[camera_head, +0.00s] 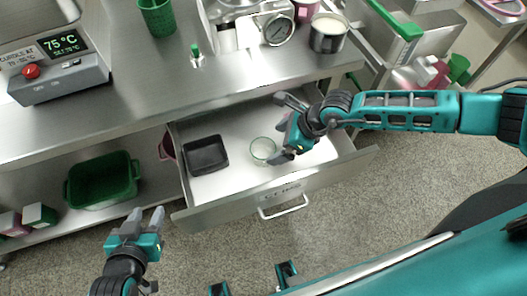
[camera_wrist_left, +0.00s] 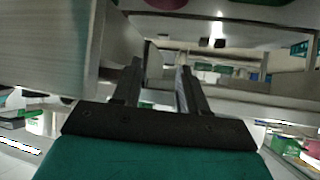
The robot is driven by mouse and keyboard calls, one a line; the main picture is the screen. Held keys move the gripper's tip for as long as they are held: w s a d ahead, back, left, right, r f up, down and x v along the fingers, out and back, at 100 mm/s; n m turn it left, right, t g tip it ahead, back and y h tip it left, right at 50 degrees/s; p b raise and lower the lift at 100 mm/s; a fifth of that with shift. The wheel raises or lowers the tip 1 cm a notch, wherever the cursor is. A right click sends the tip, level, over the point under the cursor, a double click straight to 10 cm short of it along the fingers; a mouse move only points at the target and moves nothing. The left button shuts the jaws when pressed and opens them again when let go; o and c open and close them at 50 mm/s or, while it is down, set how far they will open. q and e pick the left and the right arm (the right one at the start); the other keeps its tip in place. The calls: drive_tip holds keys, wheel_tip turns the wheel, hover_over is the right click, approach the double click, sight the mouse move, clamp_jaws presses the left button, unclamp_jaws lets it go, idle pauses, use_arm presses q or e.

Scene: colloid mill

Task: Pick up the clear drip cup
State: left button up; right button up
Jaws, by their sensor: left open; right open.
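The clear drip cup (camera_head: 262,149) stands in the open drawer (camera_head: 225,202), right of a black tray. My right gripper (camera_head: 279,128) reaches into the drawer from the right. Its open fingers point toward the cup, with the lower fingertip close to the cup's right side; I cannot tell whether they touch. My left gripper (camera_head: 146,216) is open and empty, low at the left in front of the drawer. Its two parted fingers also show in the left wrist view (camera_wrist_left: 158,75), with nothing between them.
A black tray (camera_head: 206,155) lies in the drawer's left part. The steel counter (camera_head: 130,100) overhangs the drawer's back. A green bin (camera_head: 103,181) sits on the lower shelf at left. A steel pot (camera_head: 327,34) and a gauge (camera_head: 277,30) are above. Floor in front is clear.

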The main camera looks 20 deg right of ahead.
sight(260, 152)
drive_tip(key=x, duration=0.3)
drive_tip(key=shift+w+a+f, duration=0.1)
drive_tip(key=shift+a+f, duration=0.05)
drive_tip(key=x, duration=0.2)
drive_tip(key=b+x, duration=0.1)
drive_tip(key=x, duration=0.2)
drive_tip(key=shift+w+a, duration=0.1)
drive_tip(key=shift+a, duration=0.25)
drive_tip(key=shift+c, duration=0.4)
drive_tip(key=c, duration=0.9)
